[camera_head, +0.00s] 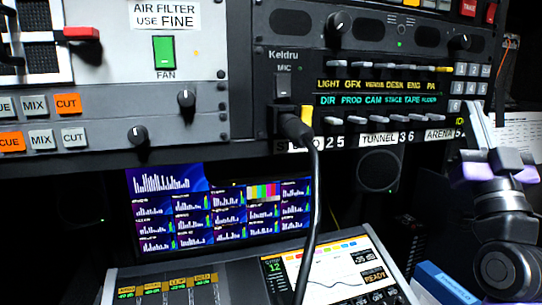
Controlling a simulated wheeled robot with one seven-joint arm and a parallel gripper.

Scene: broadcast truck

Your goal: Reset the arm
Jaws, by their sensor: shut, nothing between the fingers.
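My arm stands at the right edge of the picture, its dark grey and purple links rising from the lower right. My gripper (477,108) is at its upper end, with light grey fingers pointing up. The fingers are shut with nothing between them. The gripper appears in front of the right end of the intercom panel (292,60), near its number keypad (470,88). I cannot tell how far it is from the panel.
A black cable (316,190) hangs from the panel's mic socket, over a screen of audio meters (165,205). A console with a touch display (335,270) stands below. A blue-edged box (445,283) lies by my arm. A green fan switch (164,53) is upper left.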

